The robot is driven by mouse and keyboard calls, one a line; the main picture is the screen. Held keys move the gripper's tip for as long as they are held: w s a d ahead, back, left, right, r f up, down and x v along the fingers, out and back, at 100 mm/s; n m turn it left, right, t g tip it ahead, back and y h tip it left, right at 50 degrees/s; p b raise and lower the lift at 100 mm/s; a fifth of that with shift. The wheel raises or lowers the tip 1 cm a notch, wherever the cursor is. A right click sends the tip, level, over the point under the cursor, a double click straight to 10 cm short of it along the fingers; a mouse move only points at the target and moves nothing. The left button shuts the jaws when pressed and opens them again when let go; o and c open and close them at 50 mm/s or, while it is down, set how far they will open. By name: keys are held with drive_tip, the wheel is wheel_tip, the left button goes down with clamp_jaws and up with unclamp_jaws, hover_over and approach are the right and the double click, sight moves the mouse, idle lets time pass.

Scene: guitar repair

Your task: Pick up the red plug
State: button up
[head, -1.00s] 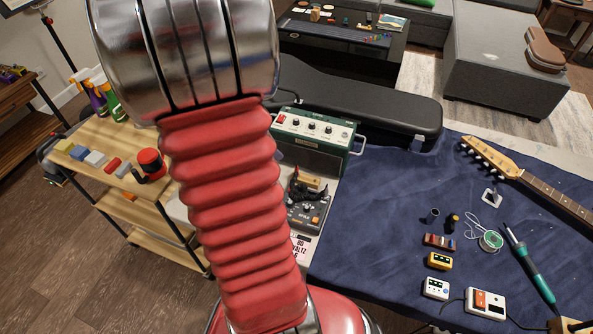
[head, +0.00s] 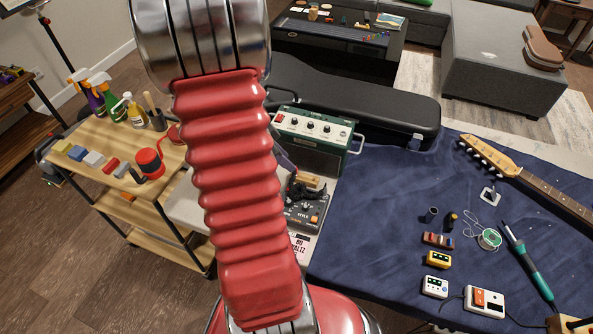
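I cannot tell for sure which thing is the red plug. A small red block (head: 111,165) lies on the wooden cart top at the left, in a row with other coloured blocks. A larger red and black round thing (head: 150,163) stands just right of it, with a red part reaching toward my arm. My red ribbed arm and metal link fill the middle of the head view and hide part of the bench. My gripper is out of view.
Spray bottles and a yellow bottle (head: 135,112) stand at the back of the wooden cart (head: 90,187). A green amplifier (head: 315,140), black guitar case (head: 350,100) and pedal (head: 305,211) lie right of my arm. The blue cloth (head: 375,220) holds a guitar neck and tools.

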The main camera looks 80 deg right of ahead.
sight(295, 173)
drive_tip(key=shift+x, duration=2.6)
drive_tip(key=shift+c, duration=0.5)
clamp_jaws()
